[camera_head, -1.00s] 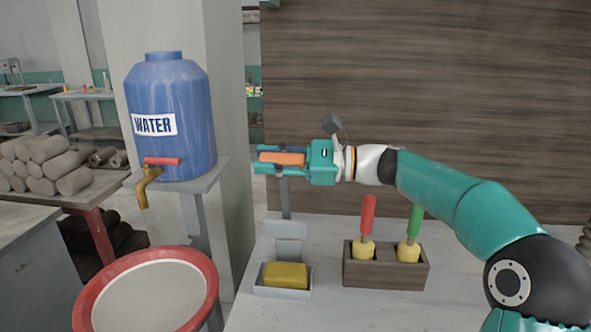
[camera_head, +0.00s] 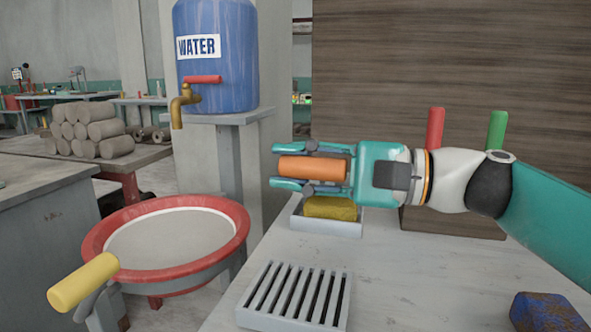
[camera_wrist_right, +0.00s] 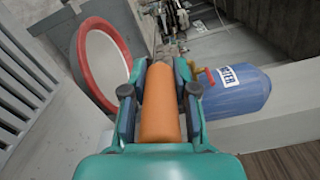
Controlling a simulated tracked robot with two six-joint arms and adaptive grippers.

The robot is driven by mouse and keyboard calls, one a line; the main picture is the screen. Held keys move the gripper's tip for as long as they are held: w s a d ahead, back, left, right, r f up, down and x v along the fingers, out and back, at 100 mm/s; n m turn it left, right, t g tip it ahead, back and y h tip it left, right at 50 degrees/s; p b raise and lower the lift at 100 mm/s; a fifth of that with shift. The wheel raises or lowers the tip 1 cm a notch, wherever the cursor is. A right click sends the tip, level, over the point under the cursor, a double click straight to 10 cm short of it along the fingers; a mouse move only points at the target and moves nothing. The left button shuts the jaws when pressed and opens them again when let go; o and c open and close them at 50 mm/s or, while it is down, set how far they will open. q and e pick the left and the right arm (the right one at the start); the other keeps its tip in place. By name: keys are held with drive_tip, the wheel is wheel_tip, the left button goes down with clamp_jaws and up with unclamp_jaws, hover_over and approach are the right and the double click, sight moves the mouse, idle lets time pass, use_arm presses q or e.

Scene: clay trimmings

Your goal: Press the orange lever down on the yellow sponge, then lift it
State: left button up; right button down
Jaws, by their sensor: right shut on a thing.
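The orange lever (camera_head: 312,169) lies level between the fingers of my right gripper (camera_head: 290,168), which is shut on it. It also shows lengthwise between the fingers in the right wrist view (camera_wrist_right: 160,110). The yellow sponge (camera_head: 330,208) sits in a pale grey tray (camera_head: 325,227), just below the gripper in the head view. The gripper's lower finger covers the sponge's top edge, so I cannot tell whether the lever touches it. My left gripper is not in view.
A slotted grey rack (camera_head: 297,297) lies in front of the tray on the table. A dark wooden holder (camera_head: 450,222) with red and green handles stands right, partly behind my arm. A blue water barrel (camera_head: 215,60) and red-rimmed basin (camera_head: 165,240) are left. A blue block (camera_head: 545,312) lies front right.

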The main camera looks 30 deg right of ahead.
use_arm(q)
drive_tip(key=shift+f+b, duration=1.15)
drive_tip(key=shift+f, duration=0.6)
use_arm(e)
drive_tip(key=shift+s+a+f, duration=0.2)
drive_tip(key=shift+f, duration=0.7)
drive_tip(key=shift+s+a+f, duration=0.15)
drive_tip(key=shift+s+f, duration=0.05)
drive_tip(key=shift+f, duration=0.7)
drive_tip(key=c, duration=0.9)
unclamp_jaws()
drive_tip(key=shift+v, duration=6)
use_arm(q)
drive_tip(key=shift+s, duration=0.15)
use_arm(e)
drive_tip(key=shift+f, duration=0.1)
